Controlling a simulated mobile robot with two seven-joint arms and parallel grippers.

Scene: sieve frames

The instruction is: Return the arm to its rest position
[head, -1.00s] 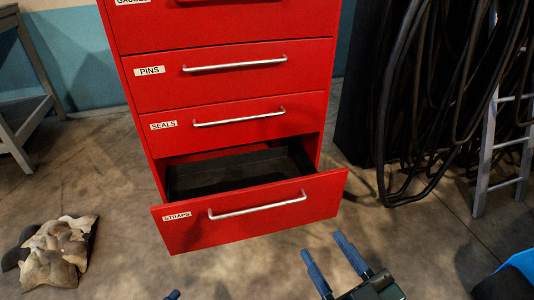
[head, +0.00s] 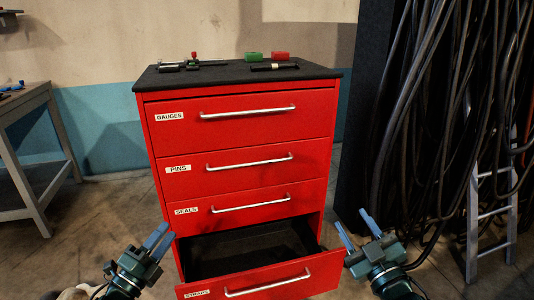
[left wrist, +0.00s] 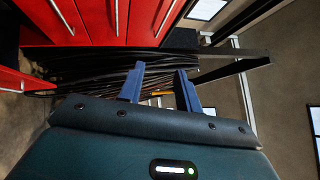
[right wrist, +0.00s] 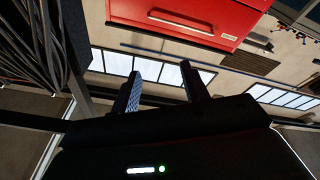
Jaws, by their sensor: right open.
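My left gripper (head: 158,240) is raised in front of the left side of the red cabinet (head: 240,150). In the left wrist view its two blue fingers (left wrist: 160,88) are apart with nothing between them. My right gripper (head: 358,228) is right of the cabinet's lower drawers in the head view. Its fingers are spread and empty, and they also show apart in the right wrist view (right wrist: 168,82). The bottom drawer (head: 265,283), labelled STRAPS, is pulled out, and its visible dark inside looks empty. The GAUGES, PINS and SEALS drawers are shut.
Black hoses (head: 440,120) and a ladder (head: 490,215) stand at the right. A grey bench (head: 35,150) is at the left. Floor between bench and cabinet is clear.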

